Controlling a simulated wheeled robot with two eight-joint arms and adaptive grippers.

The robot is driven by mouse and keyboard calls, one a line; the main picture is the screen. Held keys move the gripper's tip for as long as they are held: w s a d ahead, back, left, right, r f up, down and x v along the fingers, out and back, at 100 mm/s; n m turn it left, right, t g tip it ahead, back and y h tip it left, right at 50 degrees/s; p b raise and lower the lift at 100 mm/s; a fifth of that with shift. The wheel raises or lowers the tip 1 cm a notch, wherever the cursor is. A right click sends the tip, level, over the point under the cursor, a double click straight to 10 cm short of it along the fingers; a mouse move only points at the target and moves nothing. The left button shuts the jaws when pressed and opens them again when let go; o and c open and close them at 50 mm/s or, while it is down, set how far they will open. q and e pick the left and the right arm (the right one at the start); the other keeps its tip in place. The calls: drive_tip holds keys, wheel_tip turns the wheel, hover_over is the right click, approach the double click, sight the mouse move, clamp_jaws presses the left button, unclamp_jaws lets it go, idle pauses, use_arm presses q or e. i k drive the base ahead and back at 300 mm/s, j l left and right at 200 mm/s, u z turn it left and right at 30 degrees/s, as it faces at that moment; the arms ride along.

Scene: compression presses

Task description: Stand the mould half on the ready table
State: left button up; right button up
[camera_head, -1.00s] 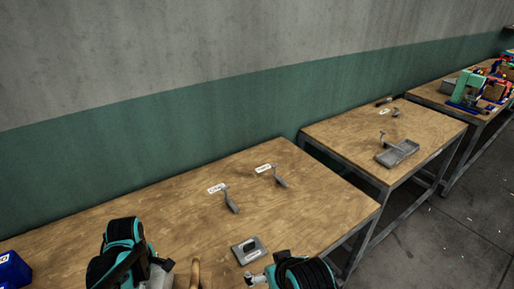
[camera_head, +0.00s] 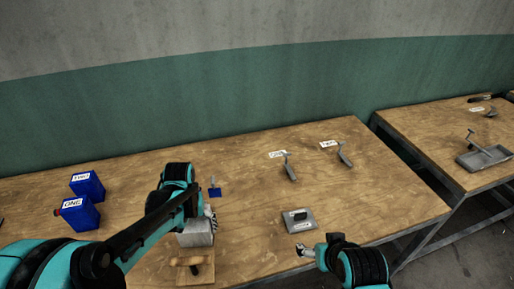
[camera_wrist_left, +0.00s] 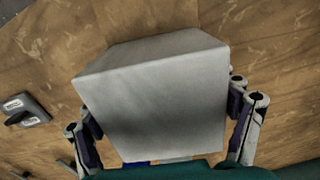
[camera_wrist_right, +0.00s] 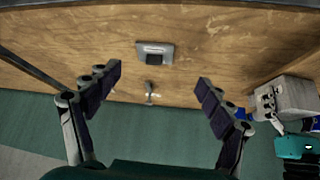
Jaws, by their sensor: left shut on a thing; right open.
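The mould half looks to be the plain light-grey block (camera_head: 195,236) at the front middle of the table. My left gripper (camera_head: 196,214) is shut on it from above. The block (camera_wrist_left: 155,100) fills the middle of the left wrist view, with a finger on each side. It also shows at the right of the right wrist view (camera_wrist_right: 298,97). I cannot tell whether its underside touches the table. My right gripper (camera_head: 306,250) is open and empty, just in front of a grey plate with a dark handle (camera_head: 299,220). Its spread fingers show in the right wrist view (camera_wrist_right: 160,75).
Two blue containers (camera_head: 78,214) stand left. Two labelled grey tools (camera_head: 290,170) lie at the back right. Another table (camera_head: 430,130) stands right, with a grey tray (camera_head: 484,157).

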sight(495, 134)
drive_tip(key=l, duration=0.45)
drive_tip(key=k+l, duration=0.15)
drive_tip(key=l, duration=0.7)
drive_tip(key=i+l+u, duration=0.15)
drive_tip(key=l, duration=2)
drive_tip(key=i+l+u, duration=0.15)
drive_tip(key=l, duration=2)
drive_tip(key=i+l, duration=0.1)
drive_tip(key=l, duration=0.6)
drive_tip(key=i+l+u, duration=0.1)
drive_tip(key=l, duration=0.6)
drive_tip(key=i+l, duration=0.1)
drive_tip(key=l, duration=0.65)
drive_tip(key=i+l, duration=0.3)
drive_tip(key=i+l+u, duration=0.1)
drive_tip(key=i+l, duration=0.15)
drive_tip(key=l, duration=0.2)
